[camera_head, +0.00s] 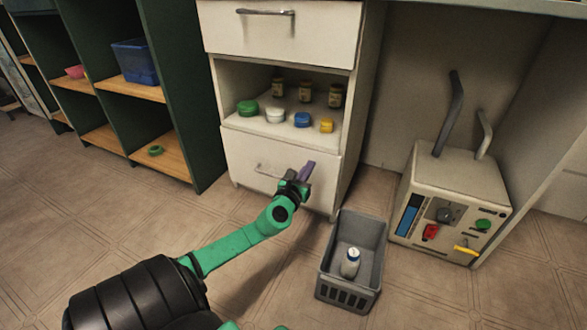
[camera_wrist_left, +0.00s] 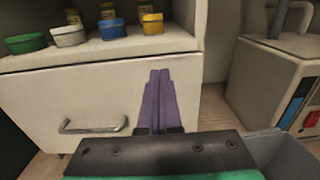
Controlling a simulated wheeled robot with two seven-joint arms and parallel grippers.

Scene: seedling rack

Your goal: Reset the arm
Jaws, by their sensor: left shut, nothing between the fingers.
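My left gripper (camera_head: 307,171) is shut and empty, its purple fingers together in front of the lower drawer (camera_head: 282,165) of the white cabinet. In the left wrist view the closed fingers (camera_wrist_left: 159,88) point up toward the drawer front, to the right of its handle (camera_wrist_left: 92,127). My left arm (camera_head: 235,250) reaches in from the lower left. I cannot tell whether the fingertips touch the drawer. My right gripper is not in view.
A grey basket (camera_head: 328,266) holding a white bottle (camera_head: 350,262) stands on the floor right of the gripper. A machine (camera_head: 455,190) with pipes stands further right. The open shelf holds lidded tubs, such as a green one (camera_head: 247,107), and several jars. Green shelving (camera_head: 190,85) stands left.

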